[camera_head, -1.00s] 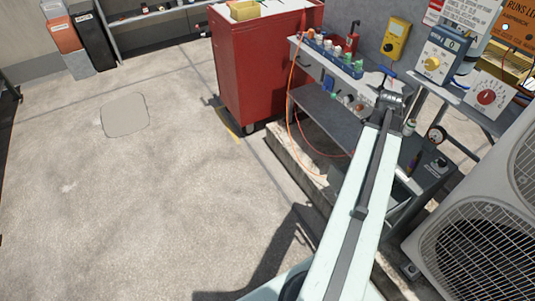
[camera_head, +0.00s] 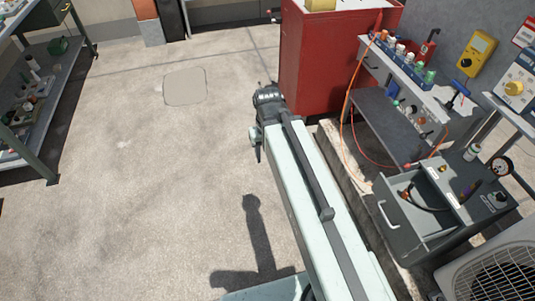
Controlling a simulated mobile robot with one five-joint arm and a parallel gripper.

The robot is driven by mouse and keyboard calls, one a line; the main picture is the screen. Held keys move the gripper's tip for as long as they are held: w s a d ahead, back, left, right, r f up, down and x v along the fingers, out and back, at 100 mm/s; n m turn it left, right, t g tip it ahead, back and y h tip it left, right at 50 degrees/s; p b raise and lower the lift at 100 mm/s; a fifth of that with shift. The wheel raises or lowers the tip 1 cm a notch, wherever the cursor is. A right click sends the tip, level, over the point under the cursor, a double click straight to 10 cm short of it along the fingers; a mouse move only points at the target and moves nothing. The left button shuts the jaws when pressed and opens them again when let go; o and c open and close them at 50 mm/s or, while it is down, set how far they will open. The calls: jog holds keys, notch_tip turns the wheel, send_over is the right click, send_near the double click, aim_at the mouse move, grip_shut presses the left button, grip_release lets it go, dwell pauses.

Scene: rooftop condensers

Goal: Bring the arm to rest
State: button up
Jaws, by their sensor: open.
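My arm stretches up the picture from the bottom right, over the concrete floor and left of the workbench. Its dark wrist is at the far end, near the red cabinet's lower left. My gripper (camera_head: 256,143) hangs down there, seen small and partly hidden by the arm. It is open, and I see nothing held in it. It appears apart from the cabinet and the bench.
The red cabinet (camera_head: 322,60) stands beyond my arm. The grey workbench (camera_head: 385,128) at right has a shelf of small bottles, an orange hose and an open drawer (camera_head: 397,228). A condenser (camera_head: 495,275) is at bottom right. A shelf rack (camera_head: 38,150) stands left; floor (camera_head: 150,190) between is clear.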

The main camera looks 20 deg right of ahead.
notch_tip(320, 180, up, 12)
jog(key=p, duration=1.2)
jog(key=shift+c, duration=0.9)
